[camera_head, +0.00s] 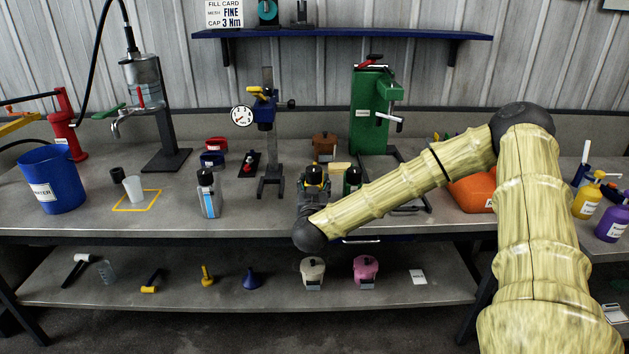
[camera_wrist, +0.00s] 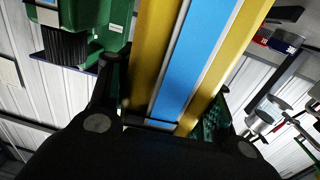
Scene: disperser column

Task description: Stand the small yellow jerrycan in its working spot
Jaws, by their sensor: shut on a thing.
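My gripper (camera_head: 312,190) is over the middle of the bench, partly hidden by my own arm. In the wrist view my gripper (camera_wrist: 165,110) is shut on a yellow container with a blue and white stripe (camera_wrist: 148,50), which looks like the small yellow jerrycan.
A blue-labelled bottle (camera_head: 210,198) stands left of my gripper. Behind are a gauge stand (camera_head: 268,150) and a green machine (camera_head: 370,110). A dark green item (camera_head: 352,180) is close on the right. A blue bucket (camera_head: 52,182) stands far left. Bench between square and bottle is clear.

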